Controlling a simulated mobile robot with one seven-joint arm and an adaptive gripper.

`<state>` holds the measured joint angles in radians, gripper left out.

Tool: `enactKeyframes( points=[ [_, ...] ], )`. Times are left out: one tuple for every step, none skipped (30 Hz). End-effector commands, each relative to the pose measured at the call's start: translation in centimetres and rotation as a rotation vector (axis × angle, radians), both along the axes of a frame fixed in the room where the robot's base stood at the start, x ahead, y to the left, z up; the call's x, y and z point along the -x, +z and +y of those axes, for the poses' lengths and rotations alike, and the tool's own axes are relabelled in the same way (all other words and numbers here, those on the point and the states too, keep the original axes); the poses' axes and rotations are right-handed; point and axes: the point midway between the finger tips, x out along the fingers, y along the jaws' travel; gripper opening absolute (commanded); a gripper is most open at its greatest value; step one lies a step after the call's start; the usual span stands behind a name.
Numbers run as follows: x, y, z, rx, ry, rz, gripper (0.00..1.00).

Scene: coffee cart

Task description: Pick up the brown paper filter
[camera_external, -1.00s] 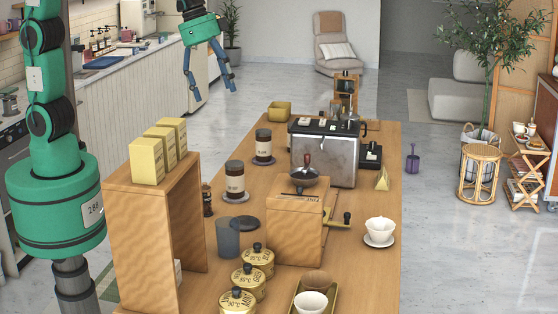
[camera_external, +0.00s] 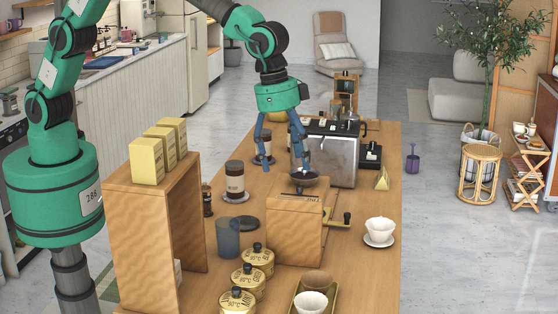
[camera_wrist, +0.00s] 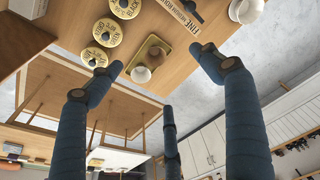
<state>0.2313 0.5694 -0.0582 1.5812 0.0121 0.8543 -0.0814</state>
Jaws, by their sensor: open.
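The brown paper filter (camera_external: 318,279) is a small rounded brown shape in a shallow yellow-green tray (camera_external: 331,297) on the near part of the wooden counter. A white filter (camera_external: 311,303) sits beside it in the same tray. In the wrist view, the brown filter (camera_wrist: 155,57) and the white one (camera_wrist: 141,74) show in the tray, between my spread fingers. My gripper (camera_external: 282,165) is open and empty. It hangs above the counter near the coffee grinder, well behind and above the tray.
The wooden grinder box (camera_external: 296,225) stands between my gripper and the tray. Gold canisters (camera_external: 249,281) stand left of the tray. A white cup (camera_external: 380,229) on a saucer is to the right. A wooden shelf (camera_external: 153,220) with yellow boxes rises at left.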

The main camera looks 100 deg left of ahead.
Motion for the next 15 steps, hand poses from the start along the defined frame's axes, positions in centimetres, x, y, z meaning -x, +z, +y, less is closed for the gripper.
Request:
enactKeyframes(
  points=[
    [-0.8, -1.2, -0.7, -0.002, -0.004, 0.009, 0.78],
    [-1.3, -1.9, -1.0, -0.003, -0.006, 0.014, 0.78],
    [-1.9, -2.8, -1.5, -0.005, -0.009, 0.017, 0.78],
    [-2.3, -3.4, -1.9, -0.005, -0.011, 0.021, 0.78],
    [-2.7, -4.1, -2.3, -0.006, -0.013, 0.025, 0.78],
    [-3.2, -5.1, -2.8, -0.007, -0.016, 0.03, 0.78],
    [-3.6, -5.8, -3.2, -0.008, -0.018, 0.034, 0.78],
    [-4.0, -6.5, -3.5, -0.009, -0.02, 0.037, 0.78],
    [-4.4, -7.5, -4.0, -0.01, -0.022, 0.042, 0.78],
    [-4.8, -8.2, -4.3, -0.011, -0.024, 0.046, 0.78],
    [-5.1, -8.9, -4.6, -0.012, -0.026, 0.049, 0.78],
    [-5.5, -9.8, -5.0, -0.013, -0.028, 0.053, 0.78],
    [-5.7, -10.4, -5.3, -0.013, -0.029, 0.055, 0.78],
    [-5.9, -11.0, -5.6, -0.014, -0.031, 0.058, 0.78],
    [-6.2, -11.7, -6.0, -0.015, -0.033, 0.061, 0.78]
  ],
)
